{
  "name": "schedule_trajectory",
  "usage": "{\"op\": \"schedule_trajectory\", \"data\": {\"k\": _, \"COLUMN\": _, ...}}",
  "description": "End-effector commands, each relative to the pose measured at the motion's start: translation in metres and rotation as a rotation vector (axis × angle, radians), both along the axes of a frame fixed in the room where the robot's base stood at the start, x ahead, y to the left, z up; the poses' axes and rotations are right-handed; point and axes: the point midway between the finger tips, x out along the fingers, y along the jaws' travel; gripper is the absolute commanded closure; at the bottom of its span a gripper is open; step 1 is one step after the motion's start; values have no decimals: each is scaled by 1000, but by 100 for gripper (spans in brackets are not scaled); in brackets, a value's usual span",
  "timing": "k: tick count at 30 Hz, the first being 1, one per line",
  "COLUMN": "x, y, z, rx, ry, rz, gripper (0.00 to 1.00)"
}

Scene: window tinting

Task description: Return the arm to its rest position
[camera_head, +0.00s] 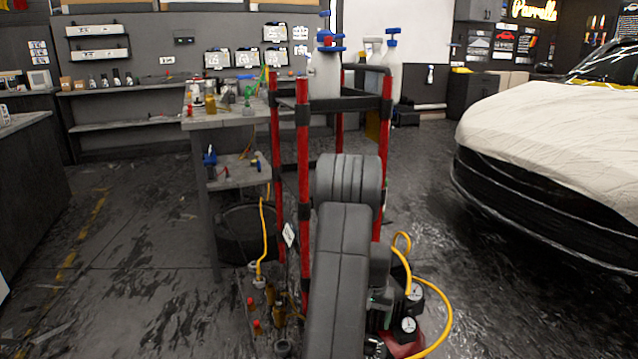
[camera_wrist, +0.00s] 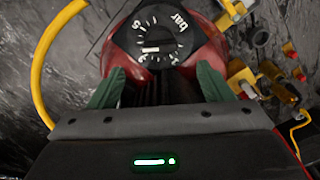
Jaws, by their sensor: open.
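My gripper (camera_wrist: 160,86) shows in the wrist view with its two green fingertips spread apart and nothing held between them. Just beyond the fingertips is a black round dial marked BAR (camera_wrist: 158,38) on a red body. I cannot tell whether the fingers touch it. In the head view my grey arm reaches down in the middle, low to the floor, and hides most of my gripper. Two white-faced gauges (camera_head: 409,324) and a red tank (camera_head: 428,341) show beside it at the bottom.
A yellow hose (camera_head: 446,305) loops right of my arm. A red-post rack (camera_head: 303,190) with spray bottles (camera_head: 391,67) stands close behind it. A workbench (camera_head: 228,118) is to its left, small brass fittings (camera_wrist: 276,88) near the dial, a covered car (camera_head: 560,130) at right. Left floor is open.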

Motion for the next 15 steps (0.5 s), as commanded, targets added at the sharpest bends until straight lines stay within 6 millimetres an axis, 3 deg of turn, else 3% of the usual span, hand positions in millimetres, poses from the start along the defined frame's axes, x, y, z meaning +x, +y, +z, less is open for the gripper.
{"op": "schedule_trajectory", "data": {"k": 1, "x": -1, "y": 0, "z": -15, "rx": 1, "ry": 2, "rz": 0, "gripper": 27}}
{"op": "schedule_trajectory", "data": {"k": 9, "x": 0, "y": 0, "z": -67, "rx": 0, "ry": 1, "rz": 0, "gripper": 27}}
{"op": "schedule_trajectory", "data": {"k": 15, "x": 1, "y": 0, "z": -85, "rx": -1, "ry": -3, "rz": 16, "gripper": 27}}
